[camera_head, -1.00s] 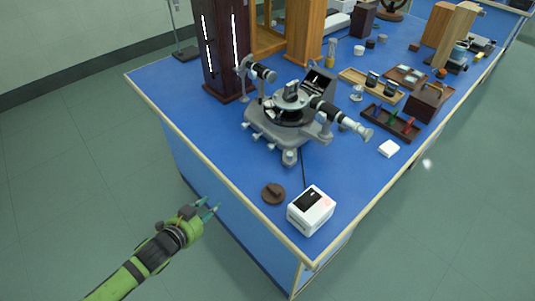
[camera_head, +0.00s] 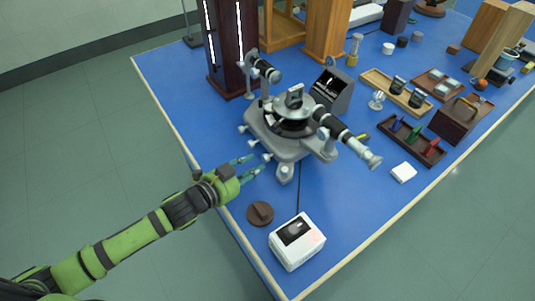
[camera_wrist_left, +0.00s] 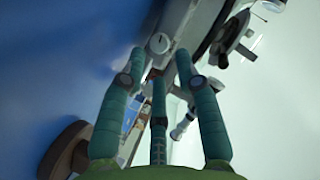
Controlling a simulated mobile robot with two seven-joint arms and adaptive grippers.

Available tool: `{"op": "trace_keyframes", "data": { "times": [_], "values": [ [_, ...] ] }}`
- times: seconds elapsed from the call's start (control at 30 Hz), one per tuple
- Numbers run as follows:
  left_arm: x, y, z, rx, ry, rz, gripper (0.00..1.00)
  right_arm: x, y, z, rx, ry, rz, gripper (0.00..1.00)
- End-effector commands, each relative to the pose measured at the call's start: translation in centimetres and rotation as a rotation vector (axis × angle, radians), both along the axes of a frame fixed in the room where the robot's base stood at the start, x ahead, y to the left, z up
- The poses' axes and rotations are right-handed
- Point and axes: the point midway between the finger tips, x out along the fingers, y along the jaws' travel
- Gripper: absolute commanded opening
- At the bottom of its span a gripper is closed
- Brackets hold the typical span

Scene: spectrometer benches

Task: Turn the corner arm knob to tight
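The grey spectrometer (camera_head: 285,145) stands on the blue bench, with a round table and a black telescope (camera_head: 340,130). Several small pale knobs stick out on its near left side, one of them a knob (camera_head: 254,143). I cannot tell which one is the corner arm knob. My left gripper (camera_head: 251,167) is beside this side, its teal fingers apart and empty. In the left wrist view the open fingers (camera_wrist_left: 160,62) point toward a round white knob (camera_wrist_left: 159,43), which appears between the fingertips and apart from them. My right gripper is not in view.
A brown round disc (camera_head: 261,213) and a white box (camera_head: 296,242) with a dark top panel sit near the bench's front edge. A dark lamp housing (camera_head: 226,60) stands behind. A rack with coloured items (camera_head: 412,140) and a white block (camera_head: 404,172) are to the right.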

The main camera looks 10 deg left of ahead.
Motion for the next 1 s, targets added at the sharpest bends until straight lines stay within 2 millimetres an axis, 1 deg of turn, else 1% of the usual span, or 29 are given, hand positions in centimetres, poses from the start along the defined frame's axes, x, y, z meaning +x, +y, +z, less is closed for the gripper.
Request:
{"op": "trace_keyframes", "data": {
  "times": [0.03,0.13,0.2,0.27,0.4,0.6,0.67,0.7,0.77,0.8,1.0],
  "values": [
    [0.8,-0.5,0.1,-0.002,-0.004,0.0,0.33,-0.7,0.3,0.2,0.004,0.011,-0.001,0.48],
    [2.2,-1.2,-0.5,-0.002,-0.002,0.002,0.33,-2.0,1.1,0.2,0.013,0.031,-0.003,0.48],
    [2.9,-1.7,-0.8,-0.001,-0.002,0.0,0.33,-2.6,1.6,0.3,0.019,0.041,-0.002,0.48],
    [3.5,-2.0,-1.1,-0.001,-0.002,0.001,0.33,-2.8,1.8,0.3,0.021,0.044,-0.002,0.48],
    [4.2,-2.5,-1.4,-0.001,-0.001,-0.001,0.33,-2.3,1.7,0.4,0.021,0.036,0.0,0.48],
    [4.4,-2.6,-1.6,0.0,0.0,0.0,0.33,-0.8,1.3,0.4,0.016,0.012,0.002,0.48],
    [4.4,-2.6,-1.6,0.0,0.0,0.0,0.33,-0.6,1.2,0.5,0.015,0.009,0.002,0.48],
    [4.4,-2.6,-1.5,-0.001,-0.001,-0.001,0.29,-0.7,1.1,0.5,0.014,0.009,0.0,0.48],
    [4.3,-2.6,-1.5,-0.001,-0.001,-0.001,0.05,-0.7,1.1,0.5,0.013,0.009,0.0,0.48],
    [4.4,-2.5,-1.5,-0.001,-0.001,-0.001,0.0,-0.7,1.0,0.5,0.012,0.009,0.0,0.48],
    [4.3,-2.7,-1.6,0.013,-0.018,-0.001,0.0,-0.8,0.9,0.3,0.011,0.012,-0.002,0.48]
  ]
}}
